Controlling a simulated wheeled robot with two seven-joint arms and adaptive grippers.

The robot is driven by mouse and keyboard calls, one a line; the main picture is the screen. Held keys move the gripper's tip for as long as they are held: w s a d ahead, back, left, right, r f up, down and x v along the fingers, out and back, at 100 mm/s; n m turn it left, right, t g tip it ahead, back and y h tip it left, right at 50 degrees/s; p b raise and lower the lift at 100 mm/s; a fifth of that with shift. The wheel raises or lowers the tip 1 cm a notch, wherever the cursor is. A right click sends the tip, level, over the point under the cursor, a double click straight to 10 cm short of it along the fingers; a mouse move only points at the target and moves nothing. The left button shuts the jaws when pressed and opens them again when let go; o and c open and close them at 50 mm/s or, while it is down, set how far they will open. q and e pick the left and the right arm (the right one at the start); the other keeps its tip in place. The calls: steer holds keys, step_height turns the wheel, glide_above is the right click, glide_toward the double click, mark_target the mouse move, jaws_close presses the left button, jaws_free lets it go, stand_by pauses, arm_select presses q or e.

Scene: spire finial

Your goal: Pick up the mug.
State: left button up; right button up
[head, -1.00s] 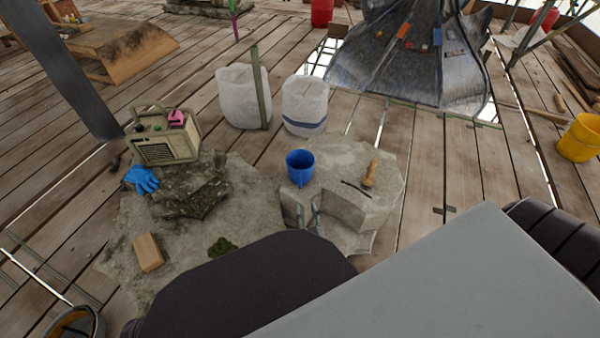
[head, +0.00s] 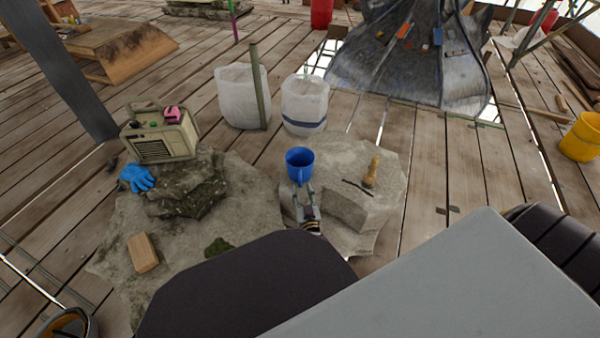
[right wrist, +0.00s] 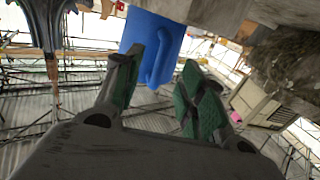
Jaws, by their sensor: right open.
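The blue mug (head: 300,158) stands upright on the pale stone block, its handle facing toward me. It also shows in the right wrist view (right wrist: 148,38), at the top of the picture, with its handle between the two fingers. My right gripper (head: 304,187) is just in front of the mug on the near side. Its green-padded fingers (right wrist: 160,66) are open, one on each side of the handle, with gaps visible. I cannot tell how deep the handle sits between them. My left gripper is not in view.
A wooden-handled brush (head: 371,172) lies on the stone block (head: 350,205), right of the mug. Two white sacks (head: 304,108) stand behind. A radio (head: 160,135), a blue glove (head: 137,178) and a wooden block (head: 142,252) are to the left.

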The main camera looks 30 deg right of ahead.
mark_target(300, 184)
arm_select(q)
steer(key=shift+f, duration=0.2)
arm_select(e)
steer(key=shift+w+d, duration=0.1)
steer(key=shift+w, duration=0.2)
steer(key=shift+f+b+x, duration=0.2)
steer(key=shift+b+x, duration=1)
steer(key=shift+x, duration=0.2)
steer(key=shift+b+x, duration=0.6)
steer(key=shift+x, duration=0.4)
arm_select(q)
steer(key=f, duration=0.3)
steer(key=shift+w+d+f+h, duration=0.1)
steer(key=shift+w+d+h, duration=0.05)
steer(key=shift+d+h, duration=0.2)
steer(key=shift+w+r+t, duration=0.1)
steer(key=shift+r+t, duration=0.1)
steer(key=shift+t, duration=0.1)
arm_select(e)
steer(key=shift+c, duration=0.3)
jaws_close()
